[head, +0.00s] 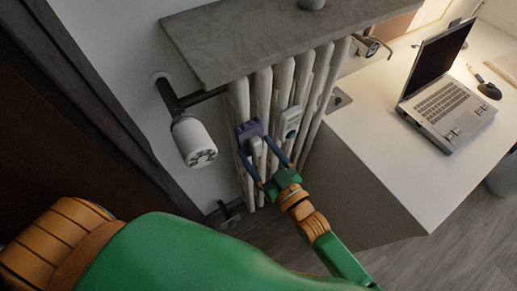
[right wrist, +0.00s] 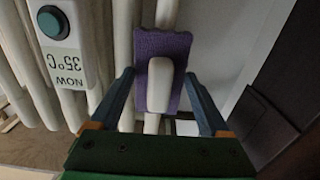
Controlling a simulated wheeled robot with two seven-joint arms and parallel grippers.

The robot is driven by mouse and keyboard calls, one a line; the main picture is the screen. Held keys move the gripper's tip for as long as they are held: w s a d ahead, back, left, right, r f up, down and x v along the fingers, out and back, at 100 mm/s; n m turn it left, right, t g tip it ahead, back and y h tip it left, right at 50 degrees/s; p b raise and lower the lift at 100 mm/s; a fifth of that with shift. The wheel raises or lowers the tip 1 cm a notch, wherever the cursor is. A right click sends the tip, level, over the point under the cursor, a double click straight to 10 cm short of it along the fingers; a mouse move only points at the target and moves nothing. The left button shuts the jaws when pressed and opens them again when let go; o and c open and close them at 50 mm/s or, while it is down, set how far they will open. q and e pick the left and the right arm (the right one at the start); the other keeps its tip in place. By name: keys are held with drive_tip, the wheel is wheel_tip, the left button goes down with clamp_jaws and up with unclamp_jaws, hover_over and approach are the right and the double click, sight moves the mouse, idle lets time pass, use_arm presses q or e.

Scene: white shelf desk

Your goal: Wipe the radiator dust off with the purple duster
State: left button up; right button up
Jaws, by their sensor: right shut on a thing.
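The white column radiator (head: 263,92) stands against the wall under a grey stone shelf. The purple duster (head: 247,130), a purple pad with a white handle, is up against the front of the radiator columns. My right gripper (head: 254,146) is shut on the duster, with its blue fingers on either side of the handle. In the right wrist view the duster (right wrist: 162,44) sits between the fingers, its pad facing the radiator. No separate dust can be made out on the columns. My left gripper is not in view.
A white valve knob (head: 193,142) sticks out at the left. The stone shelf (head: 250,35) overhangs above. A white desk (head: 385,150) with a laptop (head: 445,100) stands right.

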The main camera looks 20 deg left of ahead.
sight(252, 132)
drive_tip(key=shift+f+b, duration=4.65)
drive_tip(key=shift+f, duration=1.05)
wheel_tip(252, 132, up, 17)
drive_tip(key=p, duration=1.6)
drive_tip(key=shift+f, duration=0.2)
wheel_tip(252, 132, down, 16)
drive_tip(key=b, duration=1.5)
drive_tip(key=shift+f, duration=0.25)
drive_tip(key=shift+r, duration=0.15)
drive_tip(key=shift+d, duration=0.1)
drive_tip(key=p+v, duration=0.3)
drive_tip(key=v, duration=0.3)
